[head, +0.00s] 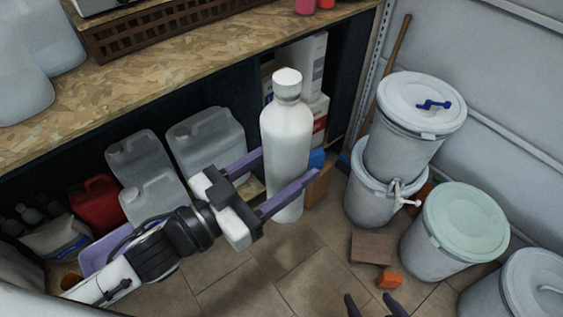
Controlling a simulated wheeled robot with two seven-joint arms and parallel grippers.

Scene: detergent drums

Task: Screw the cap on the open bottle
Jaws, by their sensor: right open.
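A tall white bottle (287,135) stands upright at the middle of the head view. A white cap (287,77) sits on top of its neck; I cannot tell how tightly. My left gripper (285,170), on the arm from the lower left, has its purple fingers on either side of the bottle's body. One finger passes in front and the other disappears behind, so it appears shut on the bottle. At the bottom edge, the two dark fingertips of my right gripper (372,307) show, spread apart and empty, well away from the bottle. The rest of it is out of frame.
Lidded white drums (418,105) stand at the right, some stacked. A chipboard shelf (150,70) runs along the upper left. Grey canisters (205,140) and a red canister (97,202) are below it. An orange block (389,280) lies on the tiled floor.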

